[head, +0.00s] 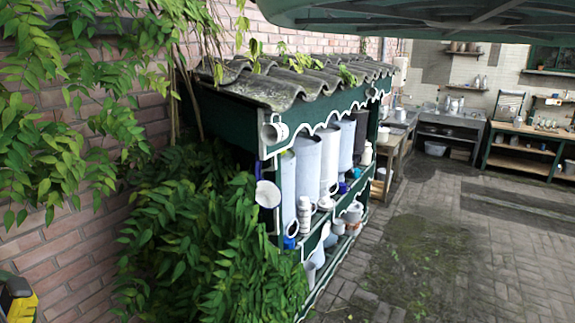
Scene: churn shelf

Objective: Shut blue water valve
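No valve can be clearly made out. Small blue items show on the shelf unit (262,152): one low at its near end (290,242), one farther along the middle shelf (342,188). They are too small to tell whether either is a water valve. Leaves hide much of the near end of the unit and the wall beside it. My gripper cannot be made out in this view. A yellow and black object (20,305) is cut off at the lower left edge, and I cannot tell what it is.
Grey churns (306,166) stand on the shelf under a corrugated roof (300,80). Dense leaves (215,240) crowd its near end along the brick wall (75,250). The paved floor (450,250) to the right is open. Benches (520,150) stand at the back. A green canopy (430,15) hangs overhead.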

